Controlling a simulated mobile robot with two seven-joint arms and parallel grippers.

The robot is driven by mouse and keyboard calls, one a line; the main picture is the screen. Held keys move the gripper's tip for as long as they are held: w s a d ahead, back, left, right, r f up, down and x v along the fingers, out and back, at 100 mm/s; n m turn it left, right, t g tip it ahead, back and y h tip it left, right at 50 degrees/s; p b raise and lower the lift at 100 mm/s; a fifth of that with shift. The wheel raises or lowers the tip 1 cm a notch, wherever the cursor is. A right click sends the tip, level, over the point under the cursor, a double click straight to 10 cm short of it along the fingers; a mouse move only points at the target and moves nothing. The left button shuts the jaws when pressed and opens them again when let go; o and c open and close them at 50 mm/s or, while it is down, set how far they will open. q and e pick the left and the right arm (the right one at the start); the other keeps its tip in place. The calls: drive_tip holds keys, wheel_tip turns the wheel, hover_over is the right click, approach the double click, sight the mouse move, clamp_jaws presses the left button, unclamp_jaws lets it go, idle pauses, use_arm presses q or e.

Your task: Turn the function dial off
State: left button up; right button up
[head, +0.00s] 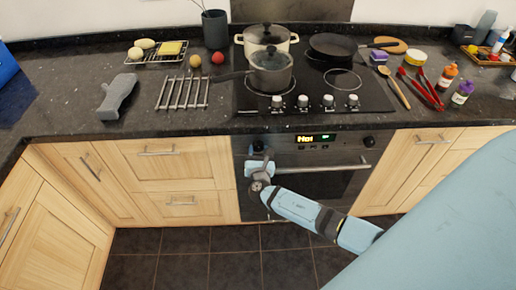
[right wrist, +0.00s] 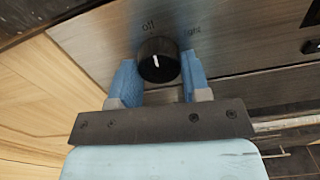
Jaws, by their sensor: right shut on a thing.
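The function dial (right wrist: 158,60) is a round black knob with a white mark on the oven's steel panel. The labels "off" and "light" are printed above it. Its white mark points up and slightly left, roughly toward "off". In the head view the dial (head: 258,146) sits left of the lit display (head: 315,138). My right gripper (right wrist: 158,75) has its blue fingers on both sides of the dial, shut on it. In the head view the right gripper (head: 258,160) is at the panel's left end, partly covering the dial's surroundings. My left gripper is not in view.
Below the panel is the oven door with its handle (head: 325,168). Another black knob (head: 368,142) is at the panel's right. Pots and a pan (head: 335,46) stand on the hob above. Wooden cabinets (head: 170,165) flank the oven.

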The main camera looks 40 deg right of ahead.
drive_tip(key=shift+n, duration=0.4)
drive_tip(key=shift+n+p, duration=0.3)
drive_tip(key=o, duration=0.9)
